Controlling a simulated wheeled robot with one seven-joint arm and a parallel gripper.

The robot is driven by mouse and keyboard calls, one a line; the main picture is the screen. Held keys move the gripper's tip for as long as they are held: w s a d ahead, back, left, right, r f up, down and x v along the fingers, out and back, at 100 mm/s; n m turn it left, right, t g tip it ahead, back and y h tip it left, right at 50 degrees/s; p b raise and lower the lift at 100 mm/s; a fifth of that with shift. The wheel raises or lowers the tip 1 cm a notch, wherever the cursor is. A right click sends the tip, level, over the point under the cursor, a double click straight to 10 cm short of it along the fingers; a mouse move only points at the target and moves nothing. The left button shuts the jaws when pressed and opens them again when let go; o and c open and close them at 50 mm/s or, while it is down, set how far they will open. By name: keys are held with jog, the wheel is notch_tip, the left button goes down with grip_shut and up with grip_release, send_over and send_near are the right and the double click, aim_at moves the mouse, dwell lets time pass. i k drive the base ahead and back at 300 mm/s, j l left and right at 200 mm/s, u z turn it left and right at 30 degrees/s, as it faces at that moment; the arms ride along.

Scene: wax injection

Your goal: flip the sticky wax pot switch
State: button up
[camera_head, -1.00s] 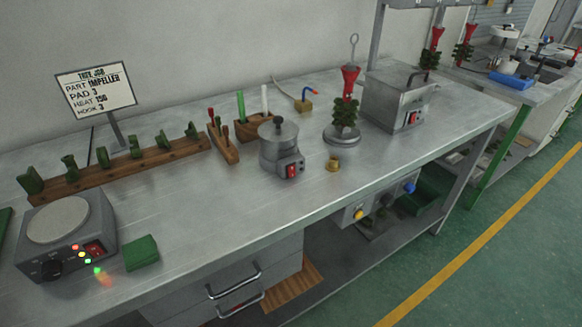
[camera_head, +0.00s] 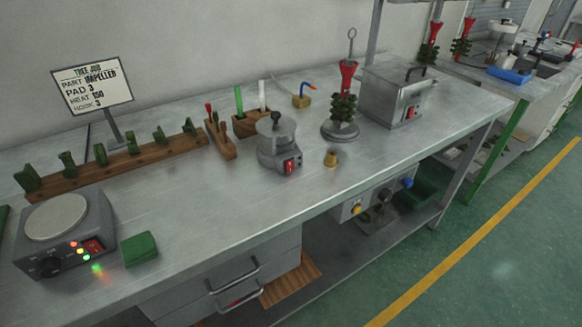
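The sticky wax pot looks to be the small round grey metal pot (camera_head: 277,143) near the middle of the bench, with a lid and a dark knob on top. Its red rocker switch (camera_head: 290,166) sits on a small box at the pot's front right and faces the bench's front edge. The switch is too small to tell which way it is set. My gripper is not in view, and nothing covers the pot or its switch.
A wooden tool block (camera_head: 221,141) and a wooden holder (camera_head: 246,124) stand left and behind. A wax tree (camera_head: 343,108) and a larger steel box (camera_head: 393,95) stand right. The bench front (camera_head: 215,205) is clear.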

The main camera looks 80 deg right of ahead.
aim_at(290, 169)
jog(key=k+l, duration=0.1)
jog(key=k, duration=0.3)
jog(key=k+l, duration=0.15)
jog(key=k, duration=0.25)
jog(key=z, duration=1.85)
jog(key=i+j, duration=0.3)
jog(key=j, duration=0.25)
